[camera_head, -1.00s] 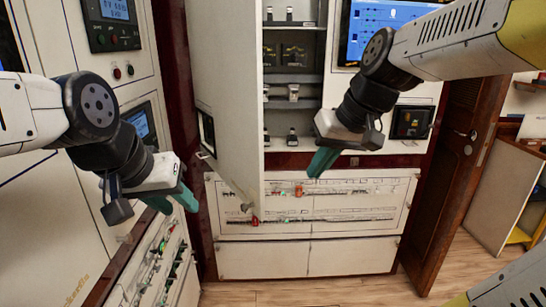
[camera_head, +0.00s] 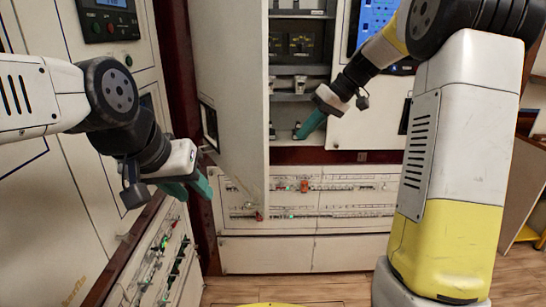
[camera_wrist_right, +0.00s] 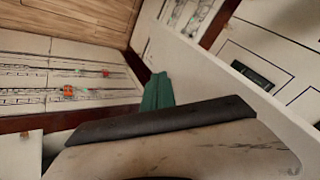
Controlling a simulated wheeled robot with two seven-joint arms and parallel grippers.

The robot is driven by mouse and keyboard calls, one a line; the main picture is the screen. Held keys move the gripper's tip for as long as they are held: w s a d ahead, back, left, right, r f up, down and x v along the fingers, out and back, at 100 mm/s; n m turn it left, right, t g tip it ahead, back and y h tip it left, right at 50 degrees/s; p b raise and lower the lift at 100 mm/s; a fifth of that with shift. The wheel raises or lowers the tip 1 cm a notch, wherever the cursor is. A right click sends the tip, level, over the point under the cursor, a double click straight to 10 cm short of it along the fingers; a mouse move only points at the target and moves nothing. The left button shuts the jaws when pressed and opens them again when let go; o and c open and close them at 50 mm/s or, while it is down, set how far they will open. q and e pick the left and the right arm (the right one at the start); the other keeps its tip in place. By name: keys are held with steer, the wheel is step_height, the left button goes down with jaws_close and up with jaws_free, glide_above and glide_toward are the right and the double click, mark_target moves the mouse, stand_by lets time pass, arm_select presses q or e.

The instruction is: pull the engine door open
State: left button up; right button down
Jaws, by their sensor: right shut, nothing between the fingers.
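A tall white door (camera_head: 232,85) stands open at the left side of the cabinet in the head view; I take it to be the engine door. Its right edge borders the cabinet's open interior. My right gripper (camera_head: 312,124) is shut and empty, in front of the opening, right of the door. In the right wrist view its teal fingers (camera_wrist_right: 157,92) are close beside a pale panel (camera_wrist_right: 215,70), likely the door; I cannot tell whether they touch. My left gripper (camera_head: 190,188) looks open and empty, left of the door's lower part, over the left panels.
The cabinet interior (camera_head: 300,85) has shelves with gauges and small parts. Below is a white panel with breaker rows (camera_head: 330,195). A second breaker panel (camera_head: 165,255) stands at the left. A blue screen (camera_head: 375,30) is at the upper right. Wooden floor (camera_head: 345,285) lies below.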

steer(key=s+a+f, duration=0.1)
steer(key=a+f, duration=0.7)
steer(key=a, duration=0.1)
steer(key=shift+a, duration=0.25)
